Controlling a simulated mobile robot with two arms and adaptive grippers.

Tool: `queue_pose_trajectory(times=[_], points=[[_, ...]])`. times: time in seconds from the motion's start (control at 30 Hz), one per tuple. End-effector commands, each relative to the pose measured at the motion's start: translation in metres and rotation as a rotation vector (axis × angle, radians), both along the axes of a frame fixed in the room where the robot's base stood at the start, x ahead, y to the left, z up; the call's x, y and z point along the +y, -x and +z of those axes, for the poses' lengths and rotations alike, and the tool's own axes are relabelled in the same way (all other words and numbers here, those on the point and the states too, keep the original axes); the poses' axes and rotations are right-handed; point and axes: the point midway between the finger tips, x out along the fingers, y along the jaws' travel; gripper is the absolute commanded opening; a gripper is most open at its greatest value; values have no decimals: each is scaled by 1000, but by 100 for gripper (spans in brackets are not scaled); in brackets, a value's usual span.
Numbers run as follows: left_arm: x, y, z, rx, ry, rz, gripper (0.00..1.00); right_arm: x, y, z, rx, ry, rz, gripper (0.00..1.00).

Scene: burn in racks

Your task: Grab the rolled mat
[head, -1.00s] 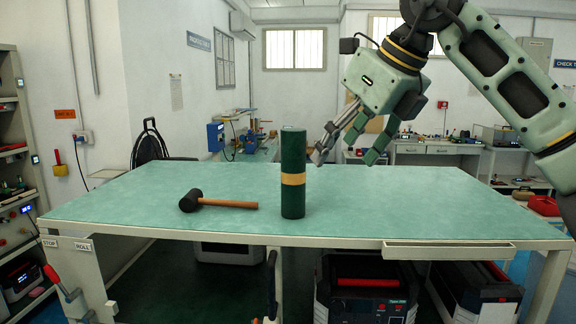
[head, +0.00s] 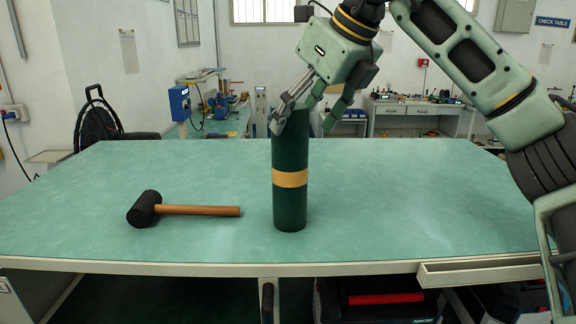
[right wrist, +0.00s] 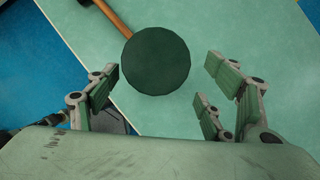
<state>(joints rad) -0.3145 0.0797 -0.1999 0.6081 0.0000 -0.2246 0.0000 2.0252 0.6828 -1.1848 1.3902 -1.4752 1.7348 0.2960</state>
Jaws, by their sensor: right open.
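The rolled mat (head: 290,208) is a dark green cylinder with a tan band around its middle. It stands upright near the front middle of the green-topped table (head: 400,200). My right gripper (head: 308,118) is at the mat's top end in the head view, its fingers angled down and covering part of the top. In the right wrist view the round top of the mat (right wrist: 155,61) lies between and just beyond the spread fingers of the right gripper (right wrist: 160,88), with gaps on both sides. The right gripper is open and empty. My left gripper is not in view.
A mallet (head: 190,210) with a black head and wooden handle lies on the table left of the mat. A shallow tray or drawer front (head: 480,271) sits at the front right edge. The tabletop right of the mat is clear.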

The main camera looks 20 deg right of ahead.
Motion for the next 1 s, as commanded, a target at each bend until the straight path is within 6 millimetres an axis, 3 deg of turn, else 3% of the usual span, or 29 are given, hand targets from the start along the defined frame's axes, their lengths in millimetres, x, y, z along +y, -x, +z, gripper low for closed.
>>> queue_pose_trajectory(times=[0.17, 0.33, 0.47, 0.63, 1.0], points=[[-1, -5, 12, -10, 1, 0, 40, 8, -4, -20, 2, 2, 2, 74], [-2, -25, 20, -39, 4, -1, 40, 15, -12, -40, 2, 0, 0, 74], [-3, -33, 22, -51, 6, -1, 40, 17, -15, -46, 0, -1, 1, 74], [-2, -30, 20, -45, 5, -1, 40, 17, -15, -46, -1, -2, 1, 74], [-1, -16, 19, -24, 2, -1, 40, 17, -15, -46, -1, -2, 1, 43]])
